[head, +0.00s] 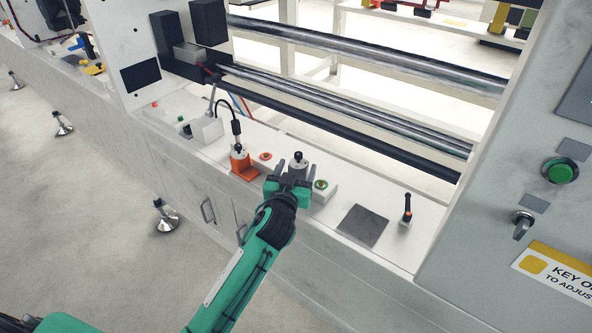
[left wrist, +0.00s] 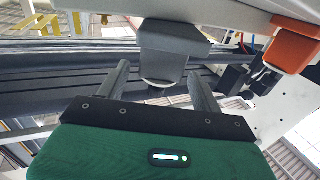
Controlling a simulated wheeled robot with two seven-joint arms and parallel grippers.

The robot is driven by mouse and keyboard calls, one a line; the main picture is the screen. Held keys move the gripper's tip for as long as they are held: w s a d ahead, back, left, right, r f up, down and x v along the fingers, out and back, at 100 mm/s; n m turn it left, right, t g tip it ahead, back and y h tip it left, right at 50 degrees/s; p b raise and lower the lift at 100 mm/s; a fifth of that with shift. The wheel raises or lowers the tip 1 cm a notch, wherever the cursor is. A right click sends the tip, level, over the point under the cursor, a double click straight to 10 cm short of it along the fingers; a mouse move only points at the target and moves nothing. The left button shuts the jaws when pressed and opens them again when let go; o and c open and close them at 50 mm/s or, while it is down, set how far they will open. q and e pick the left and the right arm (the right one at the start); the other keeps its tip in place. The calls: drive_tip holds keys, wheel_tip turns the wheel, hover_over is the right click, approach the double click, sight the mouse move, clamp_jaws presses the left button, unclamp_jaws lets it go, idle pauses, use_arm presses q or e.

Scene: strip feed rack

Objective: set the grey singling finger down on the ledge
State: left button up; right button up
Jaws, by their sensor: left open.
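The grey singling finger (head: 298,160), a small grey block with a dark top, stands upright on the white ledge (head: 325,226). In the left wrist view the grey singling finger (left wrist: 172,42) shows upside down between my fingertips, with a pale round end. My left gripper (head: 289,177) is at its near side, jaws apart. In the left wrist view, my left gripper (left wrist: 160,80) has a finger on each side of the grey piece, with gaps showing. The lower part of the piece is hidden behind the gripper in the head view. My right gripper is out of view.
An orange holder (head: 243,168) with a cable and a red button (head: 265,156) stand left of the gripper. A green button box (head: 321,188) is close on the right. A dark pad (head: 362,226) and a black-and-orange handle (head: 407,208) are farther right. Metal rollers (head: 370,58) run behind.

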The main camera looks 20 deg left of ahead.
use_arm(q)
drive_tip(key=shift+r, duration=0.4)
drive_tip(key=shift+s+f, duration=0.25)
drive_tip(key=shift+s, duration=0.3)
drive_tip(key=s, duration=1)
drive_tip(key=s+a+f+m+g+h, duration=0.1)
drive_tip(key=s+f+g, duration=0.6)
drive_tip(key=s, duration=0.6)
drive_tip(key=s+a+f+m+g, duration=0.1)
drive_tip(key=s+f+g, duration=0.6)
drive_tip(key=s+f, duration=0.4)
drive_tip(key=s, duration=0.3)
drive_tip(key=shift+f+m+h, duration=0.3)
drive_tip(key=shift+f+h, duration=0.1)
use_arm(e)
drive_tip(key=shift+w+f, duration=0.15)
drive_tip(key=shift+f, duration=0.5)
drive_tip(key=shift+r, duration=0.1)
